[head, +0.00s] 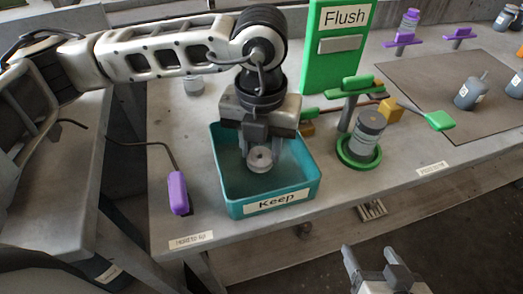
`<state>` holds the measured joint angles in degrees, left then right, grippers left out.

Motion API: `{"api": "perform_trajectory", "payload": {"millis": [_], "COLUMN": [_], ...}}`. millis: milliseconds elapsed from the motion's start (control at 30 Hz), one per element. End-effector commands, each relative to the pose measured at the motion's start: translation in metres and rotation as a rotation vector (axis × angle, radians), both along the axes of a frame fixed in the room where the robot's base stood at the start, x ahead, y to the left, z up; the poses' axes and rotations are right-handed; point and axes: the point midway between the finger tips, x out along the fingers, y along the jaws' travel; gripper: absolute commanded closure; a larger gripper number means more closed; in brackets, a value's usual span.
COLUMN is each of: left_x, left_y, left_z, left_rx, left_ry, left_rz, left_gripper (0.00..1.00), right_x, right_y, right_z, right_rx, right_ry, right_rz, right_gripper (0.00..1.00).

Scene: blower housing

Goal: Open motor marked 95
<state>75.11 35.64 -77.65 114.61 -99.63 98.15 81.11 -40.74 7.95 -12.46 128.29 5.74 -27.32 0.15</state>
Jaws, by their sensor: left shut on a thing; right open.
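My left gripper (262,142) points down over the teal bin (228,190) labelled Keep. It is shut on a small pale grey round part with a hole in its middle (260,160), held within the bin's outline. A grey motor-like cylinder (369,132) stands upright in a green ring holder (345,158) right of the bin. Dark grey motors with pale labels stand at the right, one (466,95) on the dark mat. I cannot read 95 on any of them. My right gripper (370,252) is open and empty at the bottom, in front of the table.
A green Flush board (336,60) stands behind the bin. A green-handled tool (438,121) lies near the mat (410,75). A purple-handled bent tool (178,192) lies left of the bin. Purple stands (402,41) are at the back right. The table's front right is mostly clear.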

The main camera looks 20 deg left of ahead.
Motion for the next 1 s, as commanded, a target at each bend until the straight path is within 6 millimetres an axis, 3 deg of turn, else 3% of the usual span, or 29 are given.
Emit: {"api": "perform_trajectory", "payload": {"millis": [133,467,500,567,867,1000], "left_x": [-0.001,0.0,0.0,0.0,0.0,0.0], "left_y": [0.0,-0.001,-0.001,-0.001,-0.001,-0.001], "left_z": [-0.019,-0.024,-0.024,-0.023,-0.021,-0.012], "left_rx": [0.001,0.0,0.0,0.0,0.0,-0.001], "left_ry": [0.003,0.001,0.001,0.001,0.001,-0.001], "left_rz": [-0.001,0.0,0.0,-0.001,-0.001,-0.001], "left_gripper": [0.92,0.92,0.62,0.45,0.43,0.43], "right_x": [0.001,0.001,0.001,0.001,0.002,0.002], "right_y": [0.0,0.0,0.0,0.0,0.0,0.0], "right_z": [0.003,-0.001,-0.001,0.001,0.005,0.007], "right_rx": [0.001,0.001,0.0,0.0,0.001,0.002], "right_ry": [-0.004,-0.006,-0.007,-0.008,-0.013,-0.01], "right_rz": [-0.001,0.0,0.0,0.0,0.001,0.0], "right_gripper": [0.29,0.29,0.29,0.29,0.29,0.29]}}
